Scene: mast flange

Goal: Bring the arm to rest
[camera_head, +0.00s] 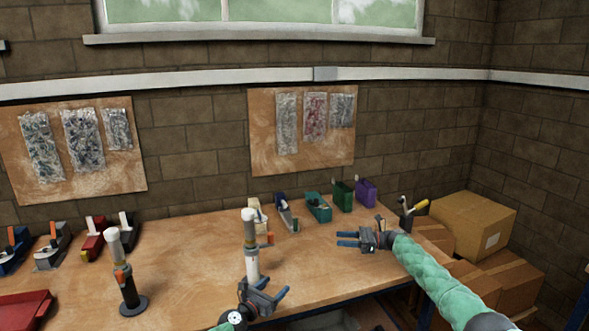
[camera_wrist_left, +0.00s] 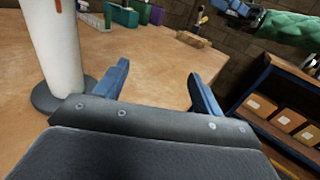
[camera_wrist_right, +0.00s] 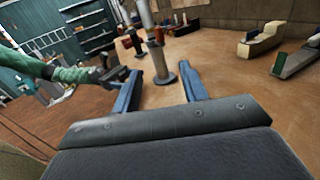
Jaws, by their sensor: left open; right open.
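My left gripper (camera_head: 266,297) is open and empty at the front of the bench, close to a white mast (camera_head: 251,262) on a dark round base. In the left wrist view the white mast (camera_wrist_left: 55,45) stands just left of the open blue fingers (camera_wrist_left: 158,88). My right gripper (camera_head: 345,239) is open and empty above the right part of the bench, its blue fingers pointing left. In the right wrist view nothing lies between its fingers (camera_wrist_right: 158,85), and the masts stand beyond them. A second mast (camera_head: 121,262), black with a white top and an orange piece, stands at the left.
The wooden bench (camera_head: 185,265) has clear room between the masts. Several coloured holders stand along its back, including a green one (camera_head: 343,196) and a purple one (camera_head: 366,192). A red tray (camera_head: 25,308) is at front left. Cardboard boxes (camera_head: 472,222) are stacked at right.

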